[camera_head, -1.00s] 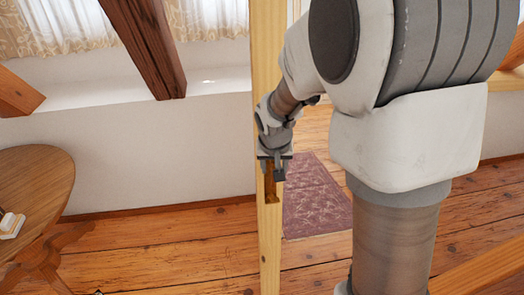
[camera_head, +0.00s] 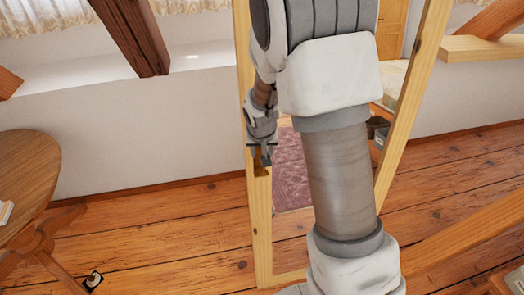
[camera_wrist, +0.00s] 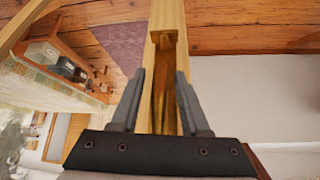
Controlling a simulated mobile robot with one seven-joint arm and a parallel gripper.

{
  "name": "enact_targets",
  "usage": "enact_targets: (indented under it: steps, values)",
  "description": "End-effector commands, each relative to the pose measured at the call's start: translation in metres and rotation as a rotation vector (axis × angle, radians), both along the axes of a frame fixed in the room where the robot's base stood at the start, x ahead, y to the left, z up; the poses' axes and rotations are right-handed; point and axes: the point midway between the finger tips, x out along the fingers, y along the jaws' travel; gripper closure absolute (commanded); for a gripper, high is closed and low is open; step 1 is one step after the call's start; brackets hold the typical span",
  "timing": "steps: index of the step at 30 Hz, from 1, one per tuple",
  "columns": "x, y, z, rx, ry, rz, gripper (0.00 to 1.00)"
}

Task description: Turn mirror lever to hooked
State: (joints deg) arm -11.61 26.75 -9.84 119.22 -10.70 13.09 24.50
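The mirror's tall pale timber frame (camera_head: 262,220) stands in front of me, its lower part and right side post visible in the head view. A small golden-brown lever piece (camera_head: 260,172) is on the left post, mostly covered by my gripper (camera_head: 261,160). In the wrist view the lever (camera_wrist: 165,42) has a brown block-like end and runs back along the post (camera_wrist: 168,15) between my fingers. My gripper (camera_wrist: 160,75) is open, with one finger on each side of the lever. Whether either finger touches it is unclear.
A round wooden table (camera_head: 25,175) stands at the left. A dark red rug (camera_head: 290,175) shows within the frame. Plank floor (camera_head: 160,235) is clear between table and frame. A dark brown beam (camera_head: 135,35) slopes at the back wall.

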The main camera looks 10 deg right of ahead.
Motion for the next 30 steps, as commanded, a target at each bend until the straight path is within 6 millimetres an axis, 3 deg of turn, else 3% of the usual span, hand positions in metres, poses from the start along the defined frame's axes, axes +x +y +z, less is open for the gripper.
enact_targets:
  steps: [1,7,30]
  values:
    - [0.0000,0.0000,0.0001,0.000,0.000,0.000,0.66]
    - [-0.0002,-0.0001,0.0001,0.000,0.000,0.000,1.00]
    - [-0.0003,0.0000,0.0003,0.000,0.000,0.000,1.00]
